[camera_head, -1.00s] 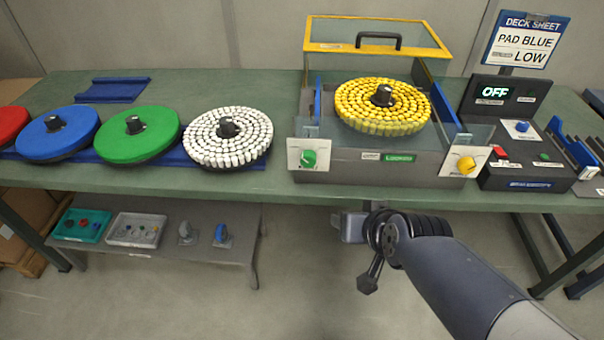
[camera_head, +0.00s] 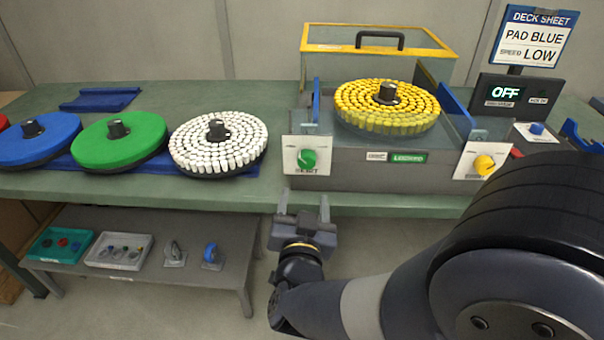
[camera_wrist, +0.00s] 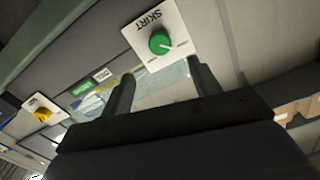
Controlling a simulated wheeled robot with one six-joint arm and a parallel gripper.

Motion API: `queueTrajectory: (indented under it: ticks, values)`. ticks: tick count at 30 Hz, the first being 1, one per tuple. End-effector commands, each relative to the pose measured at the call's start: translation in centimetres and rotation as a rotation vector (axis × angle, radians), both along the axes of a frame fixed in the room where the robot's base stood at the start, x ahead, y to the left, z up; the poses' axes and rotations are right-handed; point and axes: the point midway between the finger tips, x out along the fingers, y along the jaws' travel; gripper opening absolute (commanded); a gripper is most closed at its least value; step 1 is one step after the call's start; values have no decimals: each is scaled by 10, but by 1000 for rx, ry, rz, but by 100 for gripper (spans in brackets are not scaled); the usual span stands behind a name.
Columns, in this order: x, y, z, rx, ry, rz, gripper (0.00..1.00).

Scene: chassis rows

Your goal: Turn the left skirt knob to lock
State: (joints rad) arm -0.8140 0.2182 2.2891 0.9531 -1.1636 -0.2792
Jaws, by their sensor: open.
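The left skirt knob is a green knob (camera_head: 307,160) on a white plate at the left front of the grey machine. In the wrist view the green knob (camera_wrist: 160,43) sits on a white plate marked SKIRT, just beyond and between my fingers. My gripper (camera_head: 304,200) is open and empty, below the knob plate and in front of the bench edge, apart from the knob. Its two fingers also show in the wrist view (camera_wrist: 160,88). A yellow knob (camera_head: 484,165) is on the plate at the machine's right front; it also shows in the wrist view (camera_wrist: 43,115).
White (camera_head: 217,147), green (camera_head: 118,143) and blue (camera_head: 35,140) discs lie left on the bench. A low shelf (camera_head: 230,250) with trays stands below. A control box (camera_head: 513,95) reads OFF.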

Motion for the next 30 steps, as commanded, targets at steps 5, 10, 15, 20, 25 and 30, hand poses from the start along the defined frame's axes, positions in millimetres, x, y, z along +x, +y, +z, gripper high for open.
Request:
queueTrajectory:
  ticks: [5,10,15,20,25,30]
  values:
    - [13,-1,1,0,-5,-7,59]
    - [40,-3,0,-1,-5,-9,59]
    - [72,-4,0,0,-4,-7,59]
    - [94,-4,1,-1,-4,-5,59]
    - [106,-4,1,-1,-4,-2,59]
    - [107,-4,1,0,-4,-2,59]
